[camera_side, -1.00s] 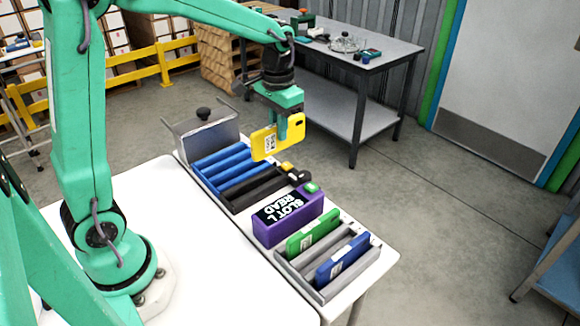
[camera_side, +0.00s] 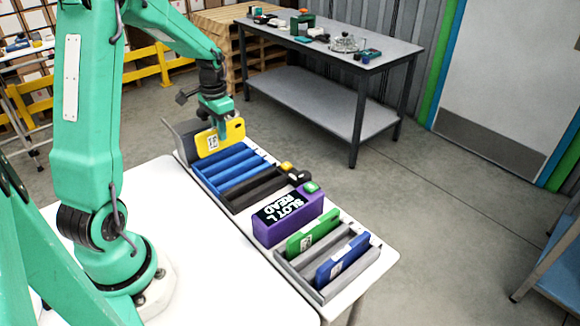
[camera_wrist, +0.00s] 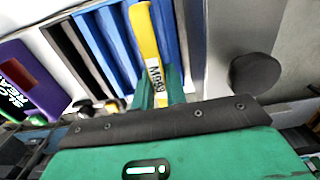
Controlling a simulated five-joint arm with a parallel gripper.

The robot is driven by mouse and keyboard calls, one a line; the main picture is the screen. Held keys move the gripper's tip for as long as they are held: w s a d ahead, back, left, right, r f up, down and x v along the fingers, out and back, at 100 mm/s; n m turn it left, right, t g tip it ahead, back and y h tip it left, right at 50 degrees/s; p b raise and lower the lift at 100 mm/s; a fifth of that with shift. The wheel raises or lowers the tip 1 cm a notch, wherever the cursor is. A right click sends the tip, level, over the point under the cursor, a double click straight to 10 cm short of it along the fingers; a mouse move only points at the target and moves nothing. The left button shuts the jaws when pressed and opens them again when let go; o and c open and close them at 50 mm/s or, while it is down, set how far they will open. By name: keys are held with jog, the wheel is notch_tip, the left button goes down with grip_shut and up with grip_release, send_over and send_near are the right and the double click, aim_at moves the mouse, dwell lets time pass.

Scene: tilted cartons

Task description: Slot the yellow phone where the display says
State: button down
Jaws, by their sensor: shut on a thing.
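My gripper (camera_side: 221,128) is shut on the yellow phone (camera_side: 209,143) and holds it on edge above the back end of the blue slotted rack (camera_side: 230,167). The phone has a white label. In the wrist view the yellow phone (camera_wrist: 143,35) stands edge-on between my fingers (camera_wrist: 158,90), with the blue slots (camera_wrist: 106,45) behind it. Whether its lower edge touches the rack cannot be told. The purple display (camera_side: 287,217) has a black screen with white text, "SLOT L" or "SLOT 1" over "READY", partly cut; it also shows in the wrist view (camera_wrist: 38,72).
A black slotted section (camera_side: 257,190) adjoins the blue one. A grey rack (camera_side: 318,283) at the front holds a green phone (camera_side: 312,232) and a blue phone (camera_side: 343,260). A grey plate with a dark knob (camera_wrist: 255,73) stands at the back end. The white table (camera_side: 180,220) is clear near my base.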

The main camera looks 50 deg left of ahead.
aim_at(221, 148)
jog(key=shift+s+a+f, duration=0.1)
jog(key=shift+a, duration=0.1)
jog(key=shift+f, duration=0.2)
jog(key=shift+f, duration=2.2)
jog(key=shift+f, duration=0.4)
dwell(0.4)
jog(key=c, duration=1.3)
grip_release()
jog(key=shift+c, duration=0.2)
jog(key=shift+r, duration=3.95)
